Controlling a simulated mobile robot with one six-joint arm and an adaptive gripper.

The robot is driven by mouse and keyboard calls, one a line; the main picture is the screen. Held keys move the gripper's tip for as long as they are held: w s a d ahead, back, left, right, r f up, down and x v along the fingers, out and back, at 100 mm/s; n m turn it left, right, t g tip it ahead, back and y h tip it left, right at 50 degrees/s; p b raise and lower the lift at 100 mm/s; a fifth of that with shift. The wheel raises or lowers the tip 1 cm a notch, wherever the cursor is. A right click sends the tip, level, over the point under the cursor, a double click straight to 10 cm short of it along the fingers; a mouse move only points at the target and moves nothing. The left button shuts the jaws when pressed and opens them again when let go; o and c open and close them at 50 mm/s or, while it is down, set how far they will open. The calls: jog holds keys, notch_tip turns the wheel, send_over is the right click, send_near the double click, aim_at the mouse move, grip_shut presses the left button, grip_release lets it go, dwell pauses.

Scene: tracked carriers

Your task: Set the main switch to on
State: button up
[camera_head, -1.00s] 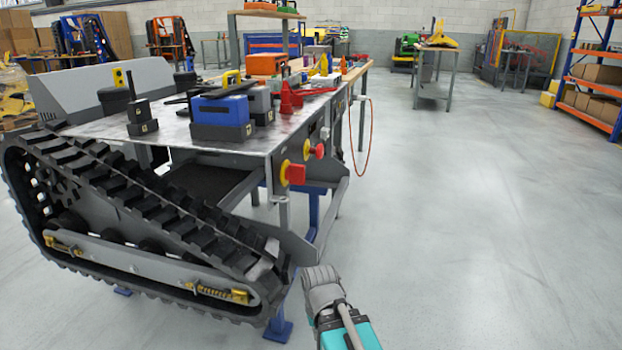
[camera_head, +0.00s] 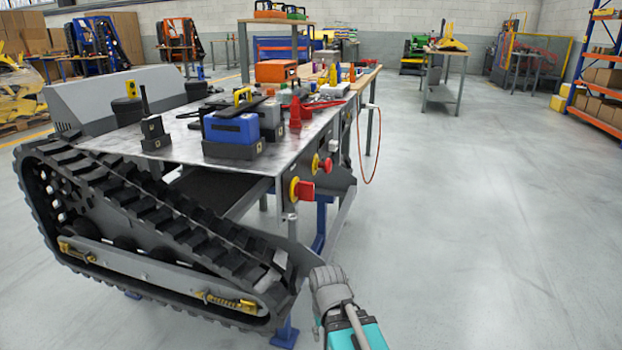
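The tracked carrier (camera_head: 190,165) stands at the left, its track towards me. On its end panel is a red switch handle (camera_head: 306,190) on a yellow round plate (camera_head: 293,190), likely the main switch. Its on or off position cannot be told from here. A smaller red knob (camera_head: 326,165) with a yellow ring sits just beyond it. The end of my arm (camera_head: 330,285) is at the bottom centre, below and right of the red handle and apart from it. The gripper's fingers cannot be made out.
A blue box (camera_head: 232,128) and a black handset (camera_head: 152,130) stand on the carrier's top plate. A wooden bench (camera_head: 366,76) and a hanging red cable (camera_head: 378,150) lie beyond. The floor (camera_head: 480,220) to the right is clear.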

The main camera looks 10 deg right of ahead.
notch_tip(320, 180, up, 18)
jog(key=p, duration=1.6)
jog(key=shift+p, duration=0.3)
jog(key=shift+s+f, duration=0.1)
